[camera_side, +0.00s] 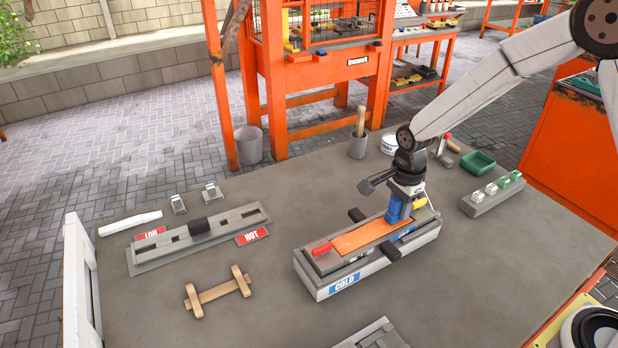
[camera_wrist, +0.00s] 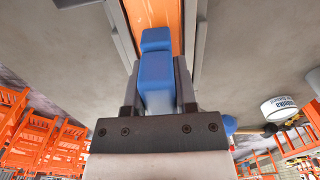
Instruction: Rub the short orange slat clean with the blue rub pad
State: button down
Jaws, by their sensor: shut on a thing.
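The short orange slat (camera_side: 366,239) lies flat in the long grey fixture with the blue COLD label (camera_side: 344,283). My gripper (camera_side: 399,200) is shut on the blue rub pad (camera_side: 394,210) over the right end of the slat. In the wrist view the blue pad (camera_wrist: 156,75) sits between the fingers of my gripper (camera_wrist: 157,92), with the orange slat (camera_wrist: 148,13) beyond it. The pad's lower end seems to meet the slat; exact contact is hidden. A red piece (camera_side: 323,248) lies at the slat's left end.
Black knobs (camera_side: 387,251) stick out from the fixture's sides. A second grey fixture (camera_side: 200,235) with LOW and HOT labels stands left. A wooden piece (camera_side: 218,291) lies in front of it. A green tray (camera_side: 478,162) and a grey block with clips (camera_side: 491,193) are at right.

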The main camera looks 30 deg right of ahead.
aim_at(379, 229)
jog(key=shift+f, duration=0.25)
dwell(0.3)
jog(key=shift+a, duration=1.3)
jog(key=shift+a, duration=0.1)
jog(key=shift+a, duration=0.45)
jog(key=shift+s+a+f, duration=0.1)
jog(key=shift+a+f, duration=0.15)
jog(key=shift+a, duration=0.5)
jog(key=shift+a, duration=0.1)
